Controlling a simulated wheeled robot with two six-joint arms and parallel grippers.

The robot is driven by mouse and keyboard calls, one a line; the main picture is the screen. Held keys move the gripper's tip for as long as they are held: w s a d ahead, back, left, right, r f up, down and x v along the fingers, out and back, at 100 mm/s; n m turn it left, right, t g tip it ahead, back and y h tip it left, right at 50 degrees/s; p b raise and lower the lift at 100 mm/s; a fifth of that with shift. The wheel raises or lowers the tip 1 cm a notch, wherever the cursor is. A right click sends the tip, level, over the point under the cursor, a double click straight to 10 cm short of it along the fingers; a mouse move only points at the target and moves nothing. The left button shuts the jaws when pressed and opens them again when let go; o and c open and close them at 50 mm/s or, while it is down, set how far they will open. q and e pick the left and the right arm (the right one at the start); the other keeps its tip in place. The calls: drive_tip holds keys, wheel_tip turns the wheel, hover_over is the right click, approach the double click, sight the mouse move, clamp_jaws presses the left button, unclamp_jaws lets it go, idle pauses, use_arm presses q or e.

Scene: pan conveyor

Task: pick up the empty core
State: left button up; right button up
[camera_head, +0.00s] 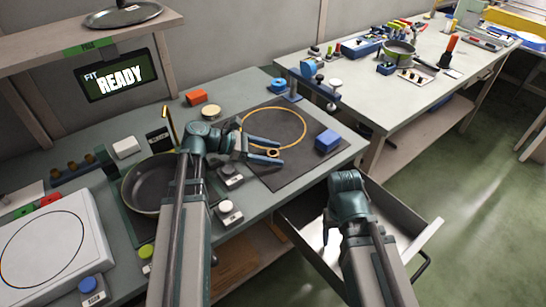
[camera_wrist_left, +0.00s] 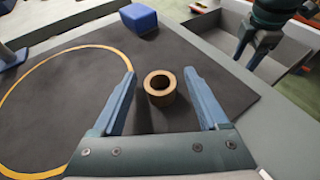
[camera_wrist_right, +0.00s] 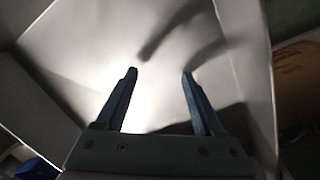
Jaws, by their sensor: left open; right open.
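The empty core is a short brown cardboard ring (camera_wrist_left: 160,83) standing on the dark mat, its hole facing up. In the head view the core (camera_head: 272,153) shows between the fingers of my left gripper (camera_head: 272,151). In the left wrist view my left gripper (camera_wrist_left: 164,98) is open, with one finger on each side of the core and gaps on both sides. I cannot tell how far the fingers are above the mat. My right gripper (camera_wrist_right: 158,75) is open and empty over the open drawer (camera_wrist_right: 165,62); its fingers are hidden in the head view.
The dark mat (camera_head: 300,165) bears a yellow circle and a blue block (camera_head: 327,141). A pan (camera_head: 150,187) lies left of my left arm. An orange block (camera_head: 196,97) sits at the back. The open drawer (camera_head: 405,240) juts out at the table's front.

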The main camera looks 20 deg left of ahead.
use_arm(q)
clamp_jaws()
idle(0.3)
drive_tip(key=shift+r, duration=0.2)
use_arm(e)
drive_tip(key=shift+r, duration=0.2)
